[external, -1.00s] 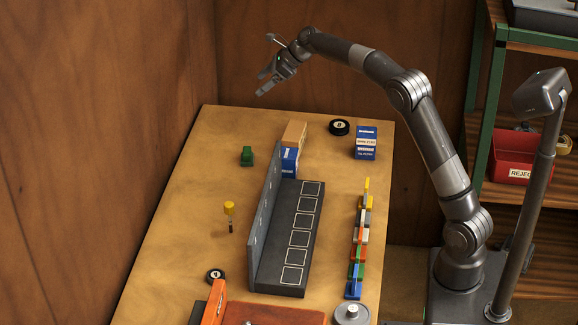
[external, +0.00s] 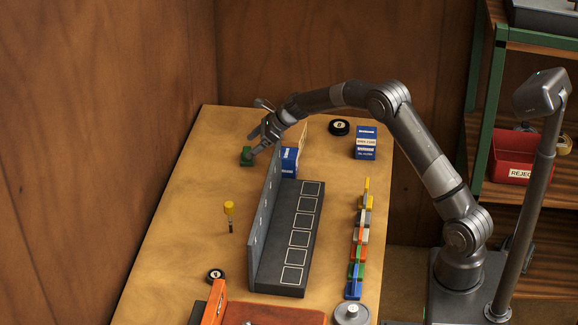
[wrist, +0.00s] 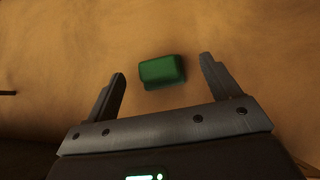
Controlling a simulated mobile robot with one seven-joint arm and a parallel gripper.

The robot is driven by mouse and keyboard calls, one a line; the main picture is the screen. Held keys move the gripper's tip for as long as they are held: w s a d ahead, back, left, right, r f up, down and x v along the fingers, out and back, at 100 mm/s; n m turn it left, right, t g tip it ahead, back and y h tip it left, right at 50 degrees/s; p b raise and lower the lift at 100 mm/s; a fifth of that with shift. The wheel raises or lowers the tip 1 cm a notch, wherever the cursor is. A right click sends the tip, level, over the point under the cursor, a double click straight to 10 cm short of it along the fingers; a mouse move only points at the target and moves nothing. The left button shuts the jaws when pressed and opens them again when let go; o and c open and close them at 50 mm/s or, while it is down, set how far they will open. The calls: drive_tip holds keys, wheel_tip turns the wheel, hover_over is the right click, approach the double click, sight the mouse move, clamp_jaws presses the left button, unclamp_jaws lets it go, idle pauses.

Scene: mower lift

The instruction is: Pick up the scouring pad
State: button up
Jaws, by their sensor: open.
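The scouring pad (external: 246,157) is a small green block on the wooden workbench, at its far left in the external view. In the wrist view the green pad (wrist: 162,71) lies ahead of my jaws, between the lines of the two fingers. My gripper (external: 257,147) is open and reaches down close to the pad. In the wrist view my gripper (wrist: 163,68) has its fingers spread on either side of the pad, with nothing held. I cannot tell the exact height left above the bench.
A black round puck (external: 339,127) and a blue box (external: 366,143) sit behind right. The bench left of the pad is clear.

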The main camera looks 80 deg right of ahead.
sight(248, 150)
drive_tip(key=shift+x, duration=2.65)
drive_tip(key=shift+s+a, duration=0.1)
drive_tip(key=shift+a, duration=0.05)
drive_tip(key=shift+c, duration=0.4)
drive_tip(key=c, duration=1)
